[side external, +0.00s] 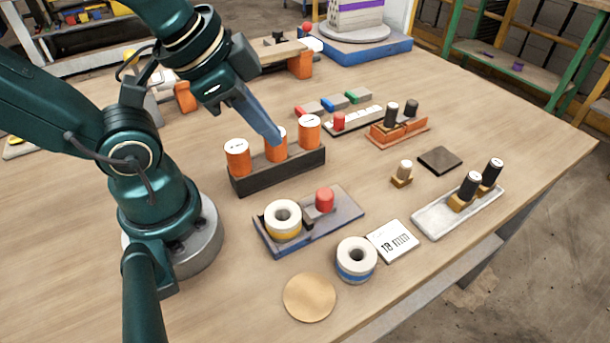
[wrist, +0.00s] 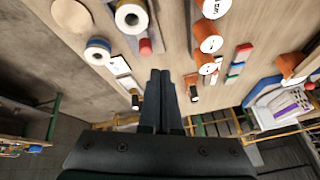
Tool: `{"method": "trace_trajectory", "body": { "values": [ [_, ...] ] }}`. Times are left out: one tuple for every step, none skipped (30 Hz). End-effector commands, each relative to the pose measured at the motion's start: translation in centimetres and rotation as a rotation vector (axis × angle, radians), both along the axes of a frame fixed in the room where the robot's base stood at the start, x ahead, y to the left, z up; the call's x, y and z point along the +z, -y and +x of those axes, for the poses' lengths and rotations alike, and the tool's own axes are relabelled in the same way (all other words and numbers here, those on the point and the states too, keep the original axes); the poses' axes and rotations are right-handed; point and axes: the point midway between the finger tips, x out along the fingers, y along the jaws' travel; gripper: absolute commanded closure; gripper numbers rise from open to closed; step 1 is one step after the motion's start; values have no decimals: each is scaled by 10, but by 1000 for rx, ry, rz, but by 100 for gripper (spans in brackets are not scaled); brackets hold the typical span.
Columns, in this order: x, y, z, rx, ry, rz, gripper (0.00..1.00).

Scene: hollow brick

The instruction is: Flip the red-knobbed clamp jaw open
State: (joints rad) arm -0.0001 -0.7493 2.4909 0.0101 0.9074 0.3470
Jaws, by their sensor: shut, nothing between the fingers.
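A small red knob (side external: 307,27) shows at the back, at the left corner of a blue base (side external: 365,48). The clamp jaw under it is too small to make out, so I cannot tell its position. A purple-and-white brick (side external: 356,14) stands on a round grey plate on that base. In the wrist view the red knob (wrist: 309,86) is at the right edge, beside the brick (wrist: 290,105). My gripper (side external: 278,141) is shut and empty, pointing down by the middle orange cylinder, well apart from the knob. Its shut fingers also show in the wrist view (wrist: 160,75).
Several orange cylinders (side external: 237,158) stand in a dark rack (side external: 290,172) by my gripper. Small coloured blocks (side external: 333,103) lie midway. Open tabletop (side external: 450,95) lies to the right.

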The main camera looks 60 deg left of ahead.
Motion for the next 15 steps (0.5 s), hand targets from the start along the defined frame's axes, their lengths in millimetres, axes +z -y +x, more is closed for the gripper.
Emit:
{"method": "trace_trajectory", "body": {
  "values": [
    [1,-1,1,-81,-2,48,100],
    [1,-1,1,-137,-4,79,100],
    [2,-1,2,-214,-8,122,100],
    [2,-1,2,-272,-12,153,100],
    [2,-1,2,-330,-16,185,100],
    [2,-1,3,-408,-22,227,100],
    [2,-1,4,-468,-26,257,100],
    [2,-1,4,-528,-31,288,100],
    [2,0,5,-611,-38,330,100],
    [2,0,5,-672,-42,360,100],
    [2,0,6,-735,-47,391,100],
    [2,1,7,-817,-55,431,100],
    [2,2,7,-881,-60,460,100],
    [2,2,8,-945,-65,488,100],
    [1,3,8,-1031,-73,528,100]
  ]
}}
